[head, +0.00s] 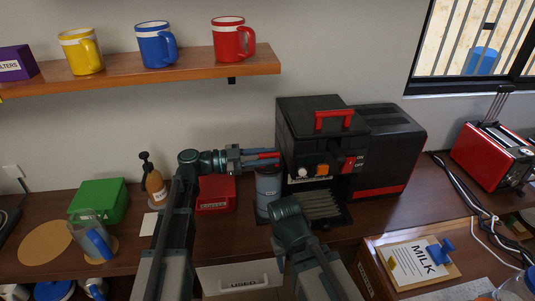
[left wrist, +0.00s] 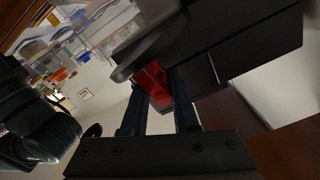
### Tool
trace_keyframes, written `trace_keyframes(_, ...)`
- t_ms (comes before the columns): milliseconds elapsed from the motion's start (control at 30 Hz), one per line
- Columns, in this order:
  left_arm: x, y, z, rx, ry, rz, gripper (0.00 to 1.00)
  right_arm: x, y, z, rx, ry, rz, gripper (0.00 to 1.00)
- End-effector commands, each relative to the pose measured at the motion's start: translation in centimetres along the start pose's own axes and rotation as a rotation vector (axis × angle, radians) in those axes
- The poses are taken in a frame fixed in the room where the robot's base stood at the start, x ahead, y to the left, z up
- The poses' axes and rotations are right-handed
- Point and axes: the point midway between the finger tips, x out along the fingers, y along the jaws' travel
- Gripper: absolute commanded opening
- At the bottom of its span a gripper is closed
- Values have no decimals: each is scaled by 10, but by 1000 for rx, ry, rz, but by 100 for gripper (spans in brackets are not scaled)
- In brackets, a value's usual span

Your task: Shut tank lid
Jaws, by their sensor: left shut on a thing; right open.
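The black coffee machine (head: 290,130) stands on the counter at the middle right. Its top, which seems to be the lid, bears a red handle (head: 333,118); I cannot tell whether it is fully down. My left gripper (head: 270,157) reaches in level from the left, at the machine's left side. It is shut on a red part, which shows between the fingers in the left wrist view (left wrist: 155,88), against a black body. My right arm's wrist (head: 288,210) is low in front of the machine; its fingers are hidden, and that gripper is open.
A grey canister (head: 268,188) stands left of the machine, under my left gripper. A red box (head: 215,195), an orange bottle (head: 154,183) and a green box (head: 98,200) are further left. A red toaster (head: 490,152) is at right. Mugs stand on the shelf (head: 190,72) above.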

Motion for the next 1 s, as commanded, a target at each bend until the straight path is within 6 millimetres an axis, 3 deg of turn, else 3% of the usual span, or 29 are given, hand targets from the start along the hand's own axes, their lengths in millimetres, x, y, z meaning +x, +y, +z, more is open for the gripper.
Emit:
trace_keyframes(333, 0, 6, 6, 143, -4, -7, 0, 8, -1, 0, 0, 0, 0, 50)
trace_keyframes(900, -1, 6, 7, 171, -4, -9, 0, 9, -1, 0, 0, 0, 0, 50)
trace_keyframes(933, -1, 6, 7, 171, -4, -9, 30, 9, -1, 0, 0, 0, 0, 50)
trace_keyframes(1000, -1, 6, 7, 171, -4, -8, 42, 9, -1, 0, 0, 0, 0, 50)
